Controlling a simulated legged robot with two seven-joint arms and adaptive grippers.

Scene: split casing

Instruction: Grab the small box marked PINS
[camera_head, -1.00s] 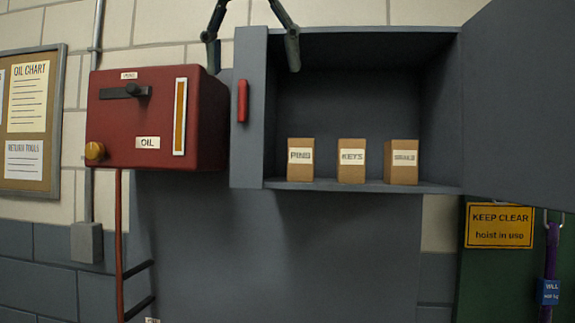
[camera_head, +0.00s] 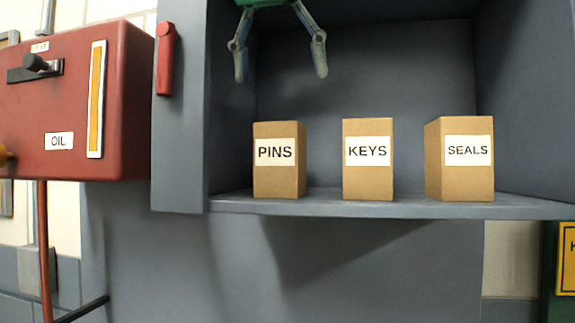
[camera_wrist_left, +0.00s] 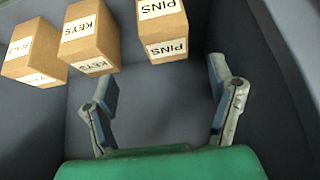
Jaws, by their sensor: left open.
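The small brown box marked PINS (camera_head: 278,178) stands upright at the left end of the cabinet shelf in the head view. In the left wrist view the PINS box (camera_wrist_left: 164,32) shows at the top, beyond the fingertips. My left gripper (camera_head: 281,76) hangs above the PINS box in the head view, its fingers apart and pointing down. In the left wrist view the left gripper (camera_wrist_left: 158,82) is open with nothing between its fingers. It does not touch the box. My right gripper is not in view.
The KEYS box (camera_head: 368,180) and the SEALS box (camera_head: 460,182) stand to the right on the same shelf (camera_head: 330,207). The cabinet's left wall with a red handle (camera_head: 165,60) is close by. A red oil box (camera_head: 125,110) hangs further left.

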